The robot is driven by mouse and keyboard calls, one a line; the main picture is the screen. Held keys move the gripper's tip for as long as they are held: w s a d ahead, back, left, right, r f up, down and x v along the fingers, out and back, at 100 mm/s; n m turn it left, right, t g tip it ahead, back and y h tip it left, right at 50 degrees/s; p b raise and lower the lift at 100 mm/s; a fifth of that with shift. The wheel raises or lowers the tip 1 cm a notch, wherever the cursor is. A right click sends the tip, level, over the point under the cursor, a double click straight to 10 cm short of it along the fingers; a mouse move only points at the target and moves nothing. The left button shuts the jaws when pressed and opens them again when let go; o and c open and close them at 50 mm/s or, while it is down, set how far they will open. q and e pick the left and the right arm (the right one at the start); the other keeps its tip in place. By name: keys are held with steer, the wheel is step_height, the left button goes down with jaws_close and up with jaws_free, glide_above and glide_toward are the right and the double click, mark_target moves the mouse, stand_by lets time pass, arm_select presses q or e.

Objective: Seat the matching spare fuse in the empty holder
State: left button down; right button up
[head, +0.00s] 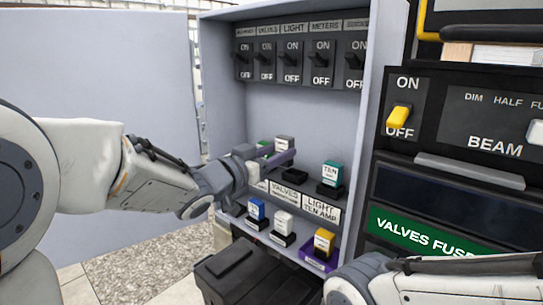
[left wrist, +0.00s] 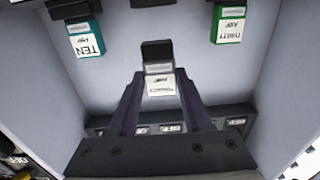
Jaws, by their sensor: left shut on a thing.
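My left gripper (head: 280,156) is shut on a white fuse (head: 284,143), held above the panel's shelf. In the left wrist view the held fuse (left wrist: 160,84) sits between both fingers, with a dark block just beyond it. An empty black holder (head: 295,175) stands just below the gripper, behind the VALVES label (head: 284,190); the fuse looks apart from it. A teal TEN fuse (head: 331,172) sits to the right, also in the left wrist view (left wrist: 86,40). A green THIRTY fuse (left wrist: 228,26) shows on the other side. My right gripper is out of view.
Blue (head: 256,209), white (head: 283,220) and yellow (head: 324,241) fuses stand along the front ledge. A switch row (head: 300,65) is above on the back wall. The cabinet's right wall (head: 373,120) and a black box (head: 260,268) below bound the space.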

mark_target(295, 177)
arm_select(q)
steer(key=shift+x, duration=2.4)
steer(key=shift+f+b, duration=2.05)
steer(key=shift+f, duration=0.2)
steer(key=shift+s, duration=0.1)
steer(key=shift+c, duration=1.3)
jaws_free()
